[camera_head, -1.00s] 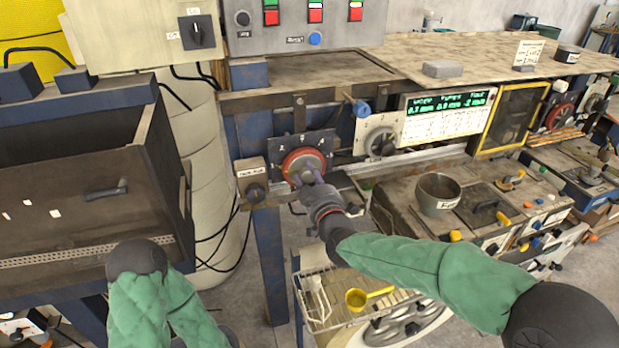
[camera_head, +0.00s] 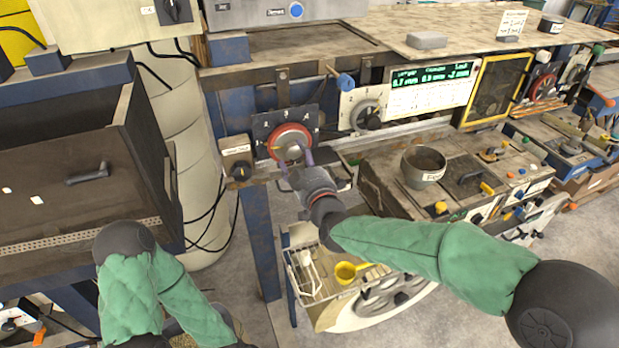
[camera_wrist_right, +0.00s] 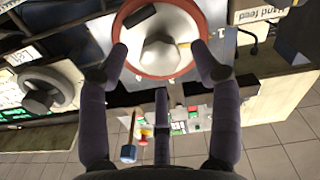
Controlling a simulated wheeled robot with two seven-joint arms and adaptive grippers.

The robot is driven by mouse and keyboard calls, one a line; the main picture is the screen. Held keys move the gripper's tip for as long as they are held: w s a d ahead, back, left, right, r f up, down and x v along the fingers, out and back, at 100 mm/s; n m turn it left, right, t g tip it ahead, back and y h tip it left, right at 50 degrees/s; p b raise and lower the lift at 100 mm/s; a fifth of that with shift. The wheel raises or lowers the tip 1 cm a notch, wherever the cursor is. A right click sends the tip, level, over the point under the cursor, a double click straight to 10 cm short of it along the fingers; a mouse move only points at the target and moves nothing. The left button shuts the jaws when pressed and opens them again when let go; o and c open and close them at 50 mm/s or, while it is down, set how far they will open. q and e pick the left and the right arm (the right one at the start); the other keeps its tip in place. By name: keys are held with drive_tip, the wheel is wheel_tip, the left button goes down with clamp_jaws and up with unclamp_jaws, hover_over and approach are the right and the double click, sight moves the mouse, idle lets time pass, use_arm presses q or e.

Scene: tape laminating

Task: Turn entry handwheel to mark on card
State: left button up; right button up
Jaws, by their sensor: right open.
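The entry handwheel (camera_head: 288,141) has a red rim and a grey hub, and sits before a dark plate with white numerals. A yellow mark shows at the left of its face. My right gripper (camera_head: 300,160) is at the wheel from the front. In the right wrist view the open fingers (camera_wrist_right: 161,54) stand on either side of the wheel (camera_wrist_right: 158,35), close to its rim; contact cannot be told. A white printed card (camera_head: 428,97) is under the green-lit display to the right. My left arm shows only as a green sleeve; its gripper is out of view.
A small box with a black knob (camera_head: 237,158) is just left of the wheel. A second, grey handwheel (camera_head: 366,117) and a blue-ended handle (camera_head: 345,81) are to the right. A metal pot (camera_head: 423,166) stands on the bench. A wire basket (camera_head: 318,272) is below.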

drive_tip(key=v, duration=0.9)
drive_tip(key=shift+s, duration=0.1)
idle(0.3)
